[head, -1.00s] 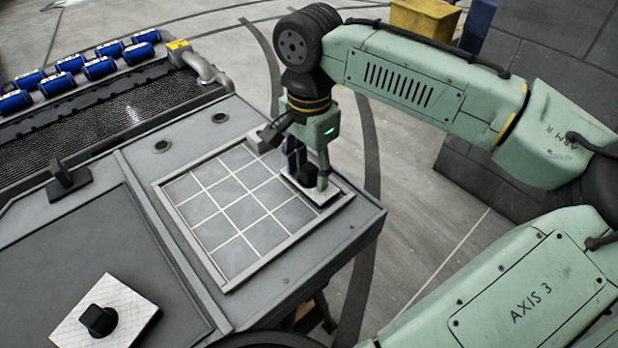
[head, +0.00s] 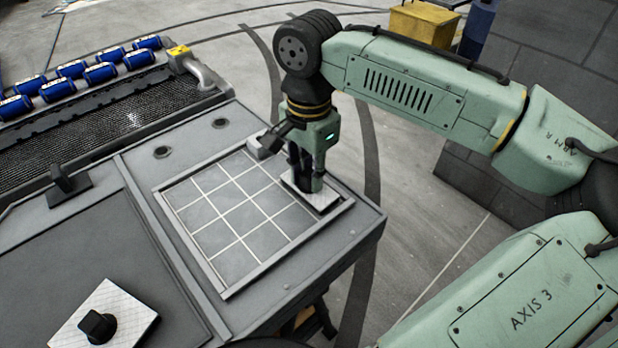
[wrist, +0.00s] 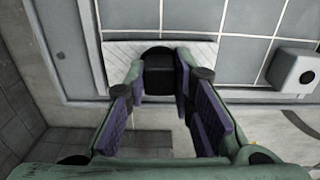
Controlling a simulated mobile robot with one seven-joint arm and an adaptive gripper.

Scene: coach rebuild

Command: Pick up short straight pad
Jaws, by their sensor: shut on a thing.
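A small white pad with a black knob (head: 317,199) is at the far right corner of the gridded panel. My gripper (head: 303,180) points down and is shut on the knob. In the wrist view the pad (wrist: 118,58) shows fine hatching. Its black knob (wrist: 159,78) sits between the purple finger pads. The fingers partly hide the pad. Whether a small gap lies under it is hard to tell.
The gridded panel (head: 220,240) is framed by a raised light rim and otherwise bare. Another white pad with a black knob (head: 68,332) lies at the lower left. A grey block (wrist: 292,72) sits by the panel. Blue cylinders (head: 103,73) line the back left.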

